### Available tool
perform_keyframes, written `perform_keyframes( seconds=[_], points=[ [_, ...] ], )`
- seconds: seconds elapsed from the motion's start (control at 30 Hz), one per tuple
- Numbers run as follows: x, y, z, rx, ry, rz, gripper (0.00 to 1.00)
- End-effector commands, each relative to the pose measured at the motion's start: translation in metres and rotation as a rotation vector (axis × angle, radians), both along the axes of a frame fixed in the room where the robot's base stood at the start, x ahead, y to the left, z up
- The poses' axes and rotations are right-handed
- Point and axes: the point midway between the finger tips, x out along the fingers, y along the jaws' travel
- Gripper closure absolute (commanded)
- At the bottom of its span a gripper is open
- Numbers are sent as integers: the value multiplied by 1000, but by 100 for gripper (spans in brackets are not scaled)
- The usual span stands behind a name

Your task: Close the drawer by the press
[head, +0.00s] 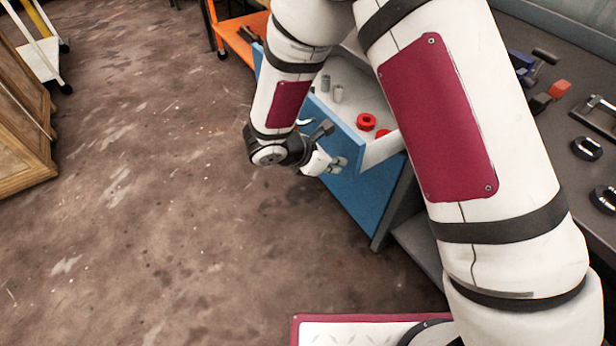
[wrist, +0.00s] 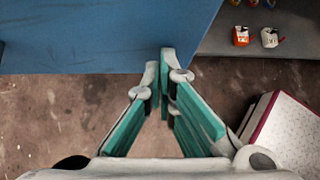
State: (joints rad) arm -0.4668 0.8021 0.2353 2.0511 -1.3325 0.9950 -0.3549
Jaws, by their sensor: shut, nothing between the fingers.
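The drawer is pulled open; its blue front (head: 362,195) faces the open floor, and its pale inside holds red rings (head: 366,121) and grey cylinders (head: 337,93). My gripper (head: 338,164) is in front of the blue front, near its upper part. In the wrist view my gripper (wrist: 166,65) is shut with empty fingers, its tips at the lower edge of the blue panel (wrist: 90,35). I cannot tell whether the tips touch the panel. My arm hides part of the drawer and bench. I cannot make out the press.
A dark workbench top (head: 555,130) with clamps and dark ring-shaped parts lies at right. A lower shelf with small items (wrist: 240,36) shows in the wrist view. An orange cart (head: 236,38) stands behind the drawer, a wooden cabinet (head: 25,130) at far left. The floor between is clear.

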Motion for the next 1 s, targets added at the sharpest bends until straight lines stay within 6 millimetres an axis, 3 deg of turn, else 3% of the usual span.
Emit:
perform_keyframes(
  seconds=[0.1, 0.5, 0.7, 1.0],
  points=[
    [20, -31, -1, -3, -3, -6, 100],
    [78, -116, -1, -1, -2, -4, 100],
    [97, -144, 0, -1, -2, -3, 100],
    [110, -163, 0, -1, -1, 0, 100]
  ],
)
